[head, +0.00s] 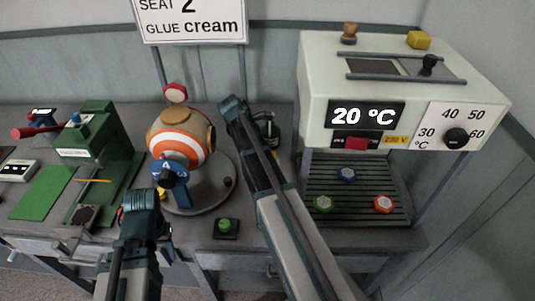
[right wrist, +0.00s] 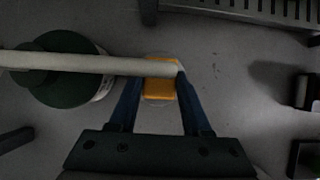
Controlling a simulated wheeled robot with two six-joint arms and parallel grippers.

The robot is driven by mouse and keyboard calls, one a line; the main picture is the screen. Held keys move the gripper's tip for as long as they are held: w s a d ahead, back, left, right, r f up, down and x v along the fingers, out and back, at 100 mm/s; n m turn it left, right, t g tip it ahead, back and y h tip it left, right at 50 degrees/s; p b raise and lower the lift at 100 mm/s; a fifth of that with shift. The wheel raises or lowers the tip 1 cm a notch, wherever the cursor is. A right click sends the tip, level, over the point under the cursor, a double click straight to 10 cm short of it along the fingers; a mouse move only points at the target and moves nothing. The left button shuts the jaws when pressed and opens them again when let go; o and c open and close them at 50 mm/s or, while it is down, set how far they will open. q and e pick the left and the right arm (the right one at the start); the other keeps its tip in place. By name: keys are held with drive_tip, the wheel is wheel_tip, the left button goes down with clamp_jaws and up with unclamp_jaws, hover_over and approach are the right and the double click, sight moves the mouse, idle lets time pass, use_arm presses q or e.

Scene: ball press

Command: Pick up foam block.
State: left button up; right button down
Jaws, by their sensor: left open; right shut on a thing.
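The foam block appears to be the orange-yellow block (right wrist: 160,82) in the right wrist view, between the two blue fingers of my right gripper (right wrist: 162,92). That gripper is shut on it. A pale rod crosses over the block's far part and hides some of it. In the head view my right arm hides its gripper and the block. My left gripper (head: 166,238) is open at the table's front edge, partly hidden by its own arm, left of the middle.
An orange-and-white striped ball (head: 181,138) sits on a round grey base. A green press (head: 92,145) stands left. The cream machine (head: 400,70), reading 20 °C, stands right. A dark green round container (right wrist: 60,75) is close left of the held block.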

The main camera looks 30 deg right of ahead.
sight(274, 154)
drive_tip(key=shift+r+p, duration=0.35)
drive_tip(key=shift+r, duration=0.3)
wheel_tip(274, 154, up, 2)
drive_tip(key=shift+r+p, duration=0.1)
drive_tip(key=shift+p, duration=0.95)
drive_tip(key=s+a, duration=0.3)
drive_tip(key=s, duration=0.2)
drive_tip(key=s+a, duration=0.3)
drive_tip(key=s, duration=0.2)
drive_tip(key=s+a, duration=0.3)
drive_tip(key=s, duration=0.2)
drive_tip(key=shift+s+a+f, duration=0.2)
drive_tip(key=shift+f, duration=0.1)
drive_tip(key=c, duration=0.9)
unclamp_jaws()
drive_tip(key=c, duration=0.6)
drive_tip(key=shift+c, duration=0.2)
